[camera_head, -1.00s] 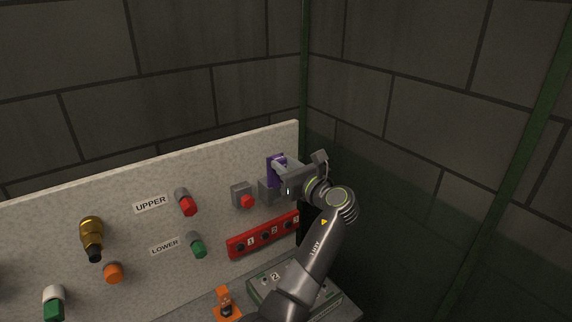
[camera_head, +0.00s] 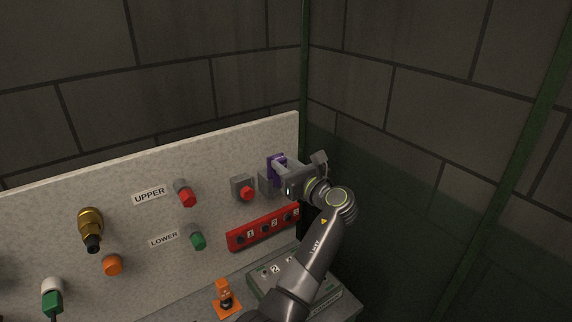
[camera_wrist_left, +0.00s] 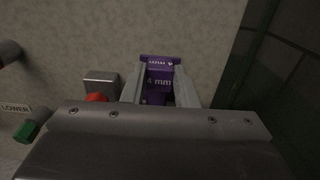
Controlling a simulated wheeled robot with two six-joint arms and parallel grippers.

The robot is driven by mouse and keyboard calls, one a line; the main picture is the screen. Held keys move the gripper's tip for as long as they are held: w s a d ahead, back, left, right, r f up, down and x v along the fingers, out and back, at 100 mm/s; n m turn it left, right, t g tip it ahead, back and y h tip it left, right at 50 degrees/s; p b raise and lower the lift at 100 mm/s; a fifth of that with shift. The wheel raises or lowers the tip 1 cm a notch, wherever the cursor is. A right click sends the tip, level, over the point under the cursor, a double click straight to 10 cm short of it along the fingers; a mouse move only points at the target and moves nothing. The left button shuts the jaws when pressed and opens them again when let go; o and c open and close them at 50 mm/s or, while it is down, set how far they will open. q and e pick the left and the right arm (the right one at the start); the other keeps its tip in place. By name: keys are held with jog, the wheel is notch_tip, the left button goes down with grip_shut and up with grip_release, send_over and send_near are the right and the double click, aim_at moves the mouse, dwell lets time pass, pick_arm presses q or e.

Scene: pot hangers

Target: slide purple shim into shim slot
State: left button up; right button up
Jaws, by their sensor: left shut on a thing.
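The purple shim (camera_head: 274,165) is upright between the fingers of my left gripper (camera_head: 279,170), at the upper right of the light panel. In the left wrist view my left gripper (camera_wrist_left: 158,92) is shut on the purple shim (camera_wrist_left: 159,81), which is marked "4 mm". A grey block (camera_head: 264,184), which may hold the shim slot, sits on the panel just below and beside the shim. The gripper partly covers this block. I cannot tell whether the shim's lower end is in the slot or above it. My right gripper is not in view.
A grey box with a red button (camera_head: 246,193) is left of the gripper. A red numbered strip (camera_head: 264,230) is below it. The panel's right edge and the dark wall (camera_head: 420,150) are close. An orange stand (camera_head: 226,301) and a green-grey box (camera_head: 268,277) are lower down.

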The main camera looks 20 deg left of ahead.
pick_arm(q)
jog(key=shift+f+b, duration=0.5)
jog(key=shift+f, duration=0.55)
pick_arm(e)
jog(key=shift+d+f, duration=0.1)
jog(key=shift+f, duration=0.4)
pick_arm(q)
jog(key=o, duration=1.1)
jog(key=shift+c, duration=0.2)
